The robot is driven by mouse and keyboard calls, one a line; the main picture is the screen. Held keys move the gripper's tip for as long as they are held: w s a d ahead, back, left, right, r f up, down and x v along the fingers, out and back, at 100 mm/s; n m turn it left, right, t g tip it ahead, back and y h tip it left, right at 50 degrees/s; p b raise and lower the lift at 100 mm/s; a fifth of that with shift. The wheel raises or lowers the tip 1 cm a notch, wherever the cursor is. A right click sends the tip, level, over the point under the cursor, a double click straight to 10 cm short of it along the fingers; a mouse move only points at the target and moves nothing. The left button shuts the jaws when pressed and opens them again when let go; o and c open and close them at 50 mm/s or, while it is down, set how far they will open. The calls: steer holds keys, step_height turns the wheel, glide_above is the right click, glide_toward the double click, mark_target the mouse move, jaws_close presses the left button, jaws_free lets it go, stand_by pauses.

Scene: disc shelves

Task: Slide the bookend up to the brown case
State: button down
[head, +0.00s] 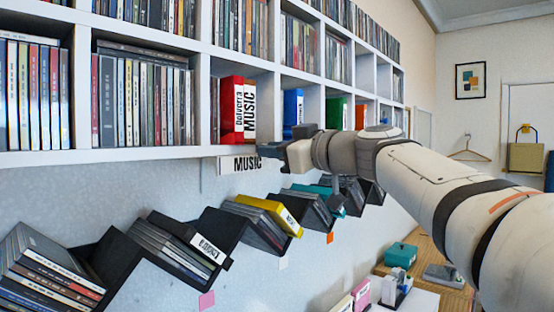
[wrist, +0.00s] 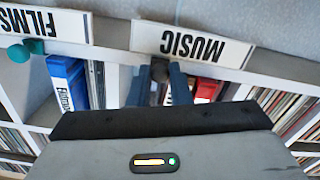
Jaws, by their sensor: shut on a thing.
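My gripper (head: 272,148) is at the front of the shelf compartment with the red boxes, just above the MUSIC label. In the wrist view its two blue-grey fingers (wrist: 158,84) are closed around a small dark knob (wrist: 160,69), which looks like the bookend's handle. The rest of the bookend is hidden behind the fingers and gripper body. A dark reddish strip shows between the fingers, but I cannot tell whether it is the brown case. Red cases (wrist: 207,91) stand beside the right finger. In the head view, a red box (head: 231,108) stands left of my gripper.
The MUSIC label (wrist: 193,44) hangs on the shelf's front edge. Below, angled black racks hold discs and a yellow case (head: 268,212). Free space lies in front of the shelf.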

steer(key=c, duration=1.3)
jaws_free()
steer(key=shift+c, duration=0.2)
steer(key=b+v, duration=0.2)
steer(key=v, duration=0.6)
steer(key=shift+b, duration=0.4)
